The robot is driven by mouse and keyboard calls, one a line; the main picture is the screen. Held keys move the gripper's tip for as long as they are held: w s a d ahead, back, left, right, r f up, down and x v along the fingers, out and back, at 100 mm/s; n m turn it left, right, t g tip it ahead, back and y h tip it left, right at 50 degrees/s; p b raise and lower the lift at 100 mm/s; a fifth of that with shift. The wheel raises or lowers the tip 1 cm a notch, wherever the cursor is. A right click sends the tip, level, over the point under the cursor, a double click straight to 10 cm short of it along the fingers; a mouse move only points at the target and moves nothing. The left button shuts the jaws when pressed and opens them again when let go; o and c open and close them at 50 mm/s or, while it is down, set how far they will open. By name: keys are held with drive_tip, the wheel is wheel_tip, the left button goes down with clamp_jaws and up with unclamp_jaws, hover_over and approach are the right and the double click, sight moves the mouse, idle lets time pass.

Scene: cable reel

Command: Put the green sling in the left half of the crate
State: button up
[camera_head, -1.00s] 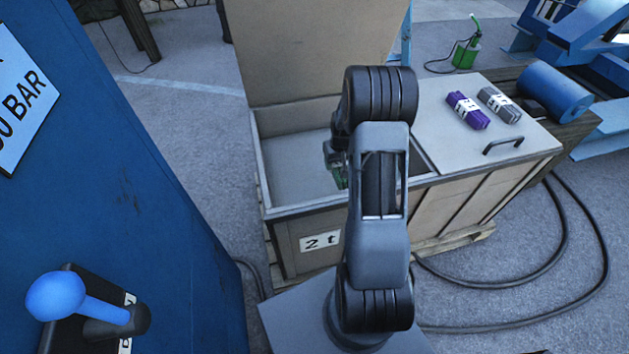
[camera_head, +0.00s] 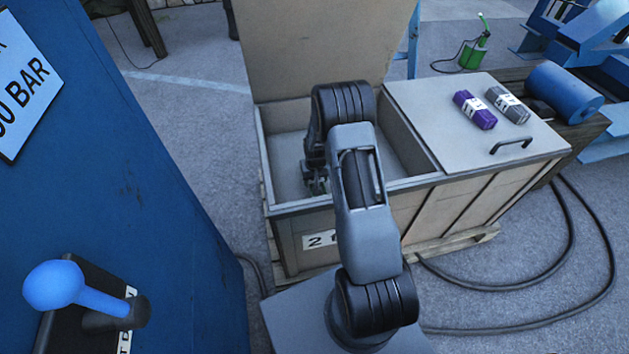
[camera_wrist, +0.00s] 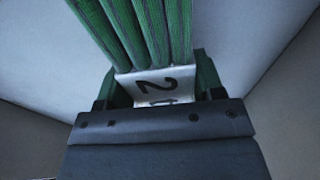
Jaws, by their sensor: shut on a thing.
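The green sling (camera_wrist: 140,30), a folded bundle with a white label reading "2 t", is between the jaws of my gripper (camera_wrist: 158,90) in the wrist view. In the head view my gripper (camera_head: 316,182) is low over the open left half of the crate (camera_head: 288,207), largely hidden behind my arm. The sling is mostly hidden there too. Pale crate surfaces surround the sling in the wrist view; I cannot tell whether it touches the floor.
The left lid (camera_head: 315,50) stands raised behind the opening. The right lid (camera_head: 450,115) is closed, with a purple sling (camera_head: 475,110) and a grey sling (camera_head: 508,104) on it. A blue lever (camera_head: 55,287) is at the lower left. A black hose (camera_head: 570,240) lies at the right.

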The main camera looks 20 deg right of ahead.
drive_tip(key=shift+f, duration=0.6)
drive_tip(key=shift+f, duration=0.1)
drive_tip(key=shift+f, duration=0.15)
drive_tip(key=o, duration=1.3)
